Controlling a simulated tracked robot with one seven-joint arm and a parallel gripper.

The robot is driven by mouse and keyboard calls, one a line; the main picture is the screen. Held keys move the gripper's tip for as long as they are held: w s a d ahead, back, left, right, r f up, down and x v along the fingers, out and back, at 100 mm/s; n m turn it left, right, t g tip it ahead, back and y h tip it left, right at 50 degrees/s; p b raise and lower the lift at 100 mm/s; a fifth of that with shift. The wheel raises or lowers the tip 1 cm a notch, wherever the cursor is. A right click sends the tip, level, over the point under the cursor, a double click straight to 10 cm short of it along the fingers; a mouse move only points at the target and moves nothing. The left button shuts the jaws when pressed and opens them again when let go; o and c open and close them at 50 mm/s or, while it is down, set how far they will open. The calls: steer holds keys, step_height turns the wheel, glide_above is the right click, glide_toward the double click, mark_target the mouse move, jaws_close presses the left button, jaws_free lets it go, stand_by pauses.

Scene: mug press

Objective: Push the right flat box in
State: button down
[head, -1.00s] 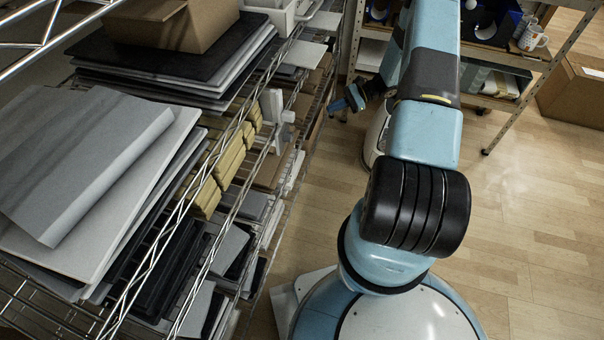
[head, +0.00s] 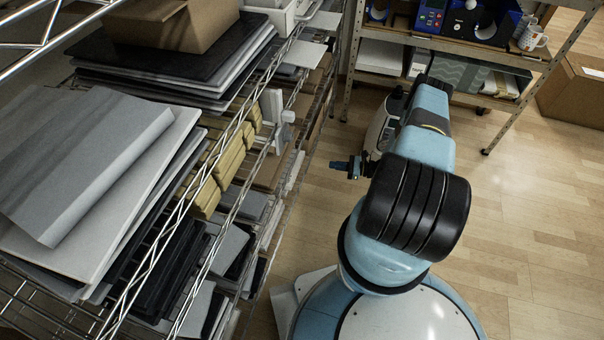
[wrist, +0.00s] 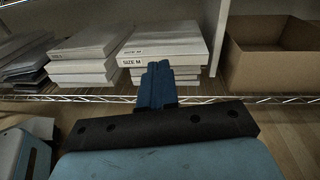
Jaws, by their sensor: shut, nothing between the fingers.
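In the wrist view, a stack of white flat boxes marked SIZE M (wrist: 163,40) lies on a wire shelf, right of centre. Another stack of white flat boxes (wrist: 90,50) is on its left. I cannot tell which single box counts as the right one. My gripper (wrist: 156,72) is shut and empty, pointing at the front of the SIZE M stack and covering part of its lower boxes. Whether the fingertips touch the stack is not clear. In the head view my gripper (head: 338,165) points left towards the wire rack, with floor showing between them.
An open brown cardboard box (wrist: 268,50) stands right of a pale upright divider (wrist: 219,40). Dark flat items (wrist: 25,60) lie far left. The shelf's wire front edge (wrist: 250,98) runs across. In the head view another shelf unit (head: 465,95) stands behind my arm; wooden floor (head: 530,220) is clear at right.

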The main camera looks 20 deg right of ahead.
steer(key=s+a+f+m+t, duration=0.1)
steer(key=s+f+m+t, duration=0.15)
steer(key=f, duration=0.35)
glide_toward(298, 170)
steer(key=x, duration=0.7)
steer(key=shift+h, duration=0.4)
steer(key=shift+s, duration=0.1)
steer(key=x, duration=0.5)
steer(key=shift+a, duration=0.3)
steer(key=shift+d, duration=0.1)
